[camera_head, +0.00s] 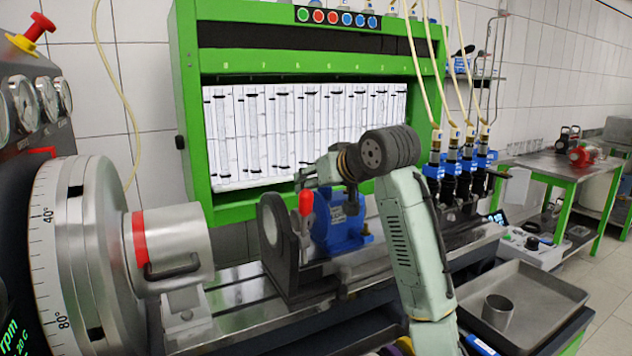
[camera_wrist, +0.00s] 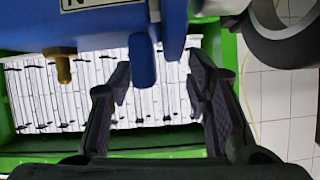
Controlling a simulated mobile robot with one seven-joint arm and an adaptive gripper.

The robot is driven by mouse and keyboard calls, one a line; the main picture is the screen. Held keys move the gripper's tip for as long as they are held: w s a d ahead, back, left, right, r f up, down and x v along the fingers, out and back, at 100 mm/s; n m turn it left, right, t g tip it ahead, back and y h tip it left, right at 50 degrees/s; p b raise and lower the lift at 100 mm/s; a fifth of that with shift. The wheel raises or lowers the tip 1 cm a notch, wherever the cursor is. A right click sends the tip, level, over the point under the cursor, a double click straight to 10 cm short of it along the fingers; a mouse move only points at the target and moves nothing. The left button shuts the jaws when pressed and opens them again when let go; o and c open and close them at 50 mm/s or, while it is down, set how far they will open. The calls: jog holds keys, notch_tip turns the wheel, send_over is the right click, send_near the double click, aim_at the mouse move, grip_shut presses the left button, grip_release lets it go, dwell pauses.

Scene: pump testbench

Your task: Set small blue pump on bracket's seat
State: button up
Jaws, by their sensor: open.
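The small blue pump (camera_head: 338,235) is upright directly behind and to the right of the dark bracket (camera_head: 274,272), on the bench rail. It looks close against the bracket's upright plate, but the contact is hidden. In the wrist view the blue pump (camera_wrist: 110,22) fills the top, with a brass fitting on its underside at the left. My gripper (camera_wrist: 160,72) is open, with its two fingers spread on either side of a narrow blue part of the pump; no grip shows. In the head view my gripper is small and partly hidden by my wrist above the pump.
A red-handled clamp (camera_head: 306,203) stands in front of the pump. A large graduated drum (camera_head: 75,250) is at the left. The green test cabinet (camera_head: 188,120) rises behind. A metal tray (camera_head: 540,305) with a small cylinder is at the right.

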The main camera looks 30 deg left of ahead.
jog(key=b+v, duration=0.3)
jog(key=v, duration=0.9)
jog(key=shift+r, duration=0.2)
